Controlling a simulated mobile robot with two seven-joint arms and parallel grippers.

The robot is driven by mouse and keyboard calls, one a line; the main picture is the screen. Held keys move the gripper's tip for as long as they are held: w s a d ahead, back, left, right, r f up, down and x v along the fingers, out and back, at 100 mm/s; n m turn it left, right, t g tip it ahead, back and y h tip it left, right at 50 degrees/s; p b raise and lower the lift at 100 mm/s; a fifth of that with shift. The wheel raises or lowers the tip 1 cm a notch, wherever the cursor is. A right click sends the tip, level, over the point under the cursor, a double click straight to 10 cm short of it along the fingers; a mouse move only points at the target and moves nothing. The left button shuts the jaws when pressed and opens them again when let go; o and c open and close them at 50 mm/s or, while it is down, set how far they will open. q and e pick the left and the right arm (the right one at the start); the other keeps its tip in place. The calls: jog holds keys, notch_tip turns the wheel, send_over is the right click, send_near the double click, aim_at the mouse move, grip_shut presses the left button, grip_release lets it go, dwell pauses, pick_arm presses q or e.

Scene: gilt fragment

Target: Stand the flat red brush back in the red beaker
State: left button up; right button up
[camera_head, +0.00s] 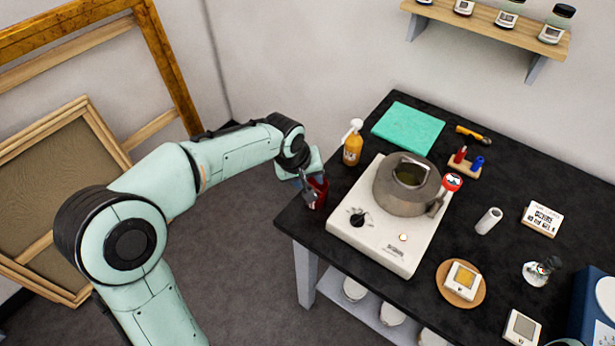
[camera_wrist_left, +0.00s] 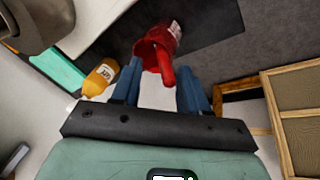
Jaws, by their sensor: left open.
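The red beaker (camera_head: 320,190) stands at the left edge of the black table, partly hidden by my left gripper (camera_head: 308,190). In the left wrist view the beaker (camera_wrist_left: 149,49) is just beyond my fingers, with a pale label on its side. A red, rounded, elongated thing, which looks like the flat red brush (camera_wrist_left: 166,72), reaches out of the beaker's mouth toward the camera. It is between the two blue fingers of my left gripper (camera_wrist_left: 160,68), with a gap on each side. The gripper is open. The brush's lower end is hidden in the beaker.
An orange spray bottle (camera_head: 352,146) stands close behind the beaker. A white hotplate with a grey pot (camera_head: 402,190) is to the right. A teal cloth (camera_head: 408,128) lies at the back. Wooden frames (camera_head: 60,200) lean at the left wall, and open floor lies left of the table.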

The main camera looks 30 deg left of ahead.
pick_arm(q)
jog(key=s+b, duration=0.1)
jog(key=s, duration=0.2)
jog(key=shift+s+a+b, duration=0.2)
jog(key=shift+b, duration=0.15)
pick_arm(e)
jog(key=shift+s+f, duration=0.25)
jog(key=shift+f, duration=0.25)
jog(key=shift+s+f, duration=0.25)
jog(key=shift+f, duration=0.25)
